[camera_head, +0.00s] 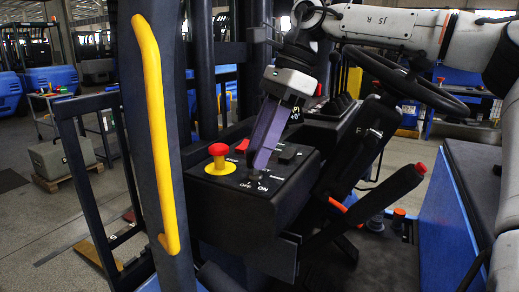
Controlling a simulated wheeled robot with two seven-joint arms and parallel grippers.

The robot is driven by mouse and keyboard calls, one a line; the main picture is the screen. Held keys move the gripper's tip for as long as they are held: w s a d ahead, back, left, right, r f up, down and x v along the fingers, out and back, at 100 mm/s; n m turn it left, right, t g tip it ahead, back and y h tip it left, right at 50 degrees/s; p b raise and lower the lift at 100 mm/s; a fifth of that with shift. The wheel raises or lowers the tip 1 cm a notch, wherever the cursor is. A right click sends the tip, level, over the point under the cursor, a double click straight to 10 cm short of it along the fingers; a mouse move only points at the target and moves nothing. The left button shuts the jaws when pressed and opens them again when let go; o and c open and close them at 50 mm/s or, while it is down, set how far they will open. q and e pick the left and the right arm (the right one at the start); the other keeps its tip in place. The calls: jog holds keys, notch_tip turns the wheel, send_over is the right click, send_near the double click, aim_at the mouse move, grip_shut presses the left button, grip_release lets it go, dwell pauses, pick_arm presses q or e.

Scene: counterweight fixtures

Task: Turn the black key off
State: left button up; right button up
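The black key (254,177) sits low on the black control panel (225,186), just above the white OFF and ON labels. It is small and dark against the panel, so its angle is hard to tell. My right gripper (259,162) comes down from above, with its long purple fingers tilted and their tips at the key. The fingers overlap in this view, so I cannot tell whether they are shut on the key or open around it. The fingertips hide part of the key's surroundings. My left gripper is not in view.
A red emergency button on a yellow base (219,158) stands left of the key. A yellow handrail (154,130) on a dark post is at the left. A black steering wheel (407,77) and a black lever with a red tip (420,169) are at the right.

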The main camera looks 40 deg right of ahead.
jog(key=shift+f, duration=0.15)
grip_shut()
jog(key=shift+r+n+p, duration=0.2)
jog(key=shift+n+p, duration=0.2)
jog(key=shift+p, duration=0.5)
jog(key=n+g+p, duration=0.1)
jog(key=p, duration=0.2)
jog(key=shift+w+n, duration=0.1)
jog(key=shift+n, duration=0.3)
jog(key=shift+w+f+n+g, duration=0.15)
jog(key=shift+n+g, duration=0.25)
jog(key=shift+n, duration=0.5)
jog(key=shift+w+n+g, duration=0.1)
jog(key=shift+n+g, duration=0.7)
jog(key=shift+n, duration=1.4)
grip_release()
